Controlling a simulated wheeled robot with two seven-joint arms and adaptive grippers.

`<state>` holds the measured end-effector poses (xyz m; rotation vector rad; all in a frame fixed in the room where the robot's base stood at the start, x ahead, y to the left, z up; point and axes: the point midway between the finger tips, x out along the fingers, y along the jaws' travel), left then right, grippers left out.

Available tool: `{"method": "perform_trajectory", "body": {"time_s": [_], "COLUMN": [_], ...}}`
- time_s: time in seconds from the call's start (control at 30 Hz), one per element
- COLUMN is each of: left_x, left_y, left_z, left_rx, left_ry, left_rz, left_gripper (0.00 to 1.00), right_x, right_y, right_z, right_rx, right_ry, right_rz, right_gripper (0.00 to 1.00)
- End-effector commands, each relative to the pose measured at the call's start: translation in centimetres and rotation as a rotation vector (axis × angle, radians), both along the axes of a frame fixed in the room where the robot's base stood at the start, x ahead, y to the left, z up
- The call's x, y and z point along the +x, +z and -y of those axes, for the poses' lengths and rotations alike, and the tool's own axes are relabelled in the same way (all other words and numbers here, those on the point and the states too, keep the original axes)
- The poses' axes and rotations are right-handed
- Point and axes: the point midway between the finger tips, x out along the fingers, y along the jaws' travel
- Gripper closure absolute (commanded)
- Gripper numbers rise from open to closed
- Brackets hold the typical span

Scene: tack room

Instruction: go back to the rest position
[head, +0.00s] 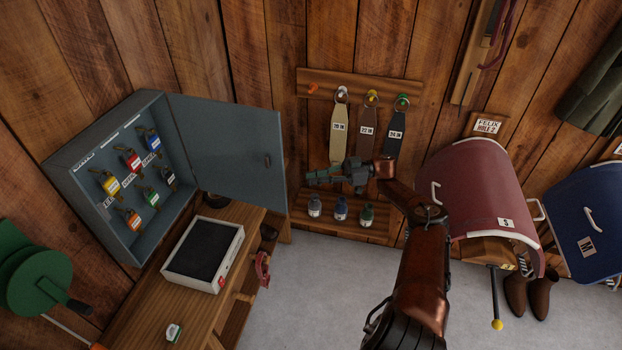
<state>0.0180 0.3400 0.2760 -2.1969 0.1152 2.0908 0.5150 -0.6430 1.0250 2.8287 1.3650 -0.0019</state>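My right arm rises from the bottom of the head view. Its gripper (325,176) reaches left in front of the wooden wall, below the hanging straps and above the low shelf. The fingers are small and seen from the side, so I cannot tell whether they are open or shut. I see nothing clearly held in them. The gripper overlaps the lower end of the pale strap (339,130) in the picture; I cannot tell whether they touch. My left gripper is not in view.
An open grey key cabinet (105,150) with several coloured tags stands left, its door (225,145) swung right. A black-topped box (204,252) sits on the wooden bench (150,305). Small bottles stand on the low shelf (325,225). Red (480,190) and blue (590,215) saddle covers are right.

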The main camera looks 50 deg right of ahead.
Motion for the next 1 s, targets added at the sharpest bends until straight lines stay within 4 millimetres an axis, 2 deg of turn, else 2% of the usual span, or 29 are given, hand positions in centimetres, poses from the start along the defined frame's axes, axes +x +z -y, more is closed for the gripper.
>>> {"method": "perform_trajectory", "body": {"time_s": [0.43,0.57,0.67,0.77,0.8,0.87,1.0], "left_x": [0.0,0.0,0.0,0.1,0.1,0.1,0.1], "left_y": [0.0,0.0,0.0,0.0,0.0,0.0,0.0], "left_z": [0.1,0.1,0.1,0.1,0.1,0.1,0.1], "left_rx": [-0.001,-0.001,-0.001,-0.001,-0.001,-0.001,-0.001], "left_ry": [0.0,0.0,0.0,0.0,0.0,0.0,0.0], "left_rz": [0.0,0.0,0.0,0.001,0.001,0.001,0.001], "left_gripper": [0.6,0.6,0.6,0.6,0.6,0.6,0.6], "right_x": [0.1,0.5,1.3,1.8,1.8,1.4,-0.7], "right_y": [-0.1,-2.4,-7.2,-14.2,-17.1,-21.5,-31.5], "right_z": [0.0,0.0,0.1,0.3,0.4,0.4,-0.1], "right_rx": [0.0,-0.002,-0.012,-0.042,-0.06,-0.09,-0.168], "right_ry": [-0.001,-0.042,-0.133,-0.262,-0.315,-0.39,-0.545], "right_rz": [0.0,-0.003,-0.012,-0.038,-0.055,-0.083,-0.174], "right_gripper": [0.86,0.86,0.86,0.86,0.86,0.86,0.86]}}
